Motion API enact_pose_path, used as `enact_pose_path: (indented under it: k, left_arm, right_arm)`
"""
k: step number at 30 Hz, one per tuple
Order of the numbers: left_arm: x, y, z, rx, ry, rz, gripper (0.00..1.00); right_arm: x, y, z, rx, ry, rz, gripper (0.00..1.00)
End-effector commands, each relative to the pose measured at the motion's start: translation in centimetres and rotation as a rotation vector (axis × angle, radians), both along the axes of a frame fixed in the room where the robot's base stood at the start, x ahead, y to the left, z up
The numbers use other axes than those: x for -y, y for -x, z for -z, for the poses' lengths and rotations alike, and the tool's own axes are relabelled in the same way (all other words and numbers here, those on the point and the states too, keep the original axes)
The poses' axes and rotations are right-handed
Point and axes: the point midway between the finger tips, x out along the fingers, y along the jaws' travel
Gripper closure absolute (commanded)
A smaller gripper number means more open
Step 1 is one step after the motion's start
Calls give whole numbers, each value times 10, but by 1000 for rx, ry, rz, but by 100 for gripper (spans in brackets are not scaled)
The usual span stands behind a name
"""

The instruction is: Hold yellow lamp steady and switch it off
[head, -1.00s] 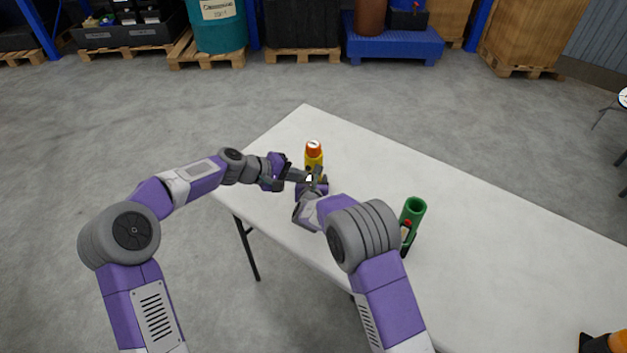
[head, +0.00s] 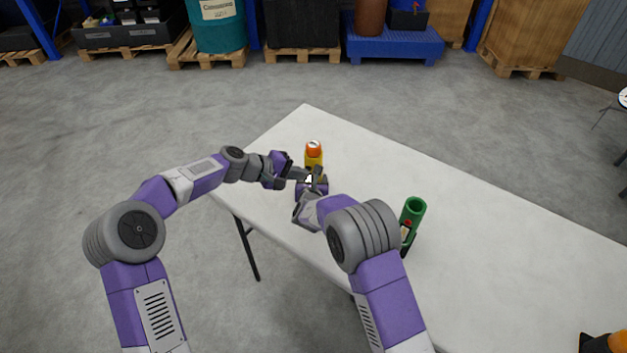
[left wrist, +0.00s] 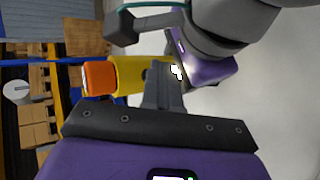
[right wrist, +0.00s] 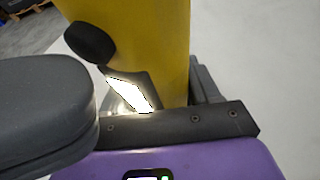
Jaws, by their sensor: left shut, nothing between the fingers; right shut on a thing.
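The yellow lamp (head: 314,160) with its orange head stands upright near the table's left end. In the left wrist view the lamp (left wrist: 129,74) lies sideways across the picture, its orange head to the left. My right gripper (head: 312,192) is shut around the lower body of the lamp, which fills the right wrist view (right wrist: 155,40) with a black knob on its side. My left gripper (left wrist: 165,88) is shut and empty, its fingertips close against the lamp's side near a white patch. I cannot tell if they touch. The lamp's base is partly hidden by my right gripper.
A green lamp-like object (head: 414,212) stands on the white table (head: 480,230) right of my right arm. An orange and black object (head: 606,343) is at the lower right corner. The table's far right is clear. Pallets and drums stand well behind.

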Motion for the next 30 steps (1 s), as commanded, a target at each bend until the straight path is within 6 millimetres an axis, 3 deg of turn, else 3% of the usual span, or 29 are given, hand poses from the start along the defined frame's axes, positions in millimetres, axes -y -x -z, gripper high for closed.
enact_pose_path:
  k: [30]
  left_arm:
    - [-8,12,0,-2,1,-1,100]
  right_arm:
    - [0,0,-1,2,0,0,92]
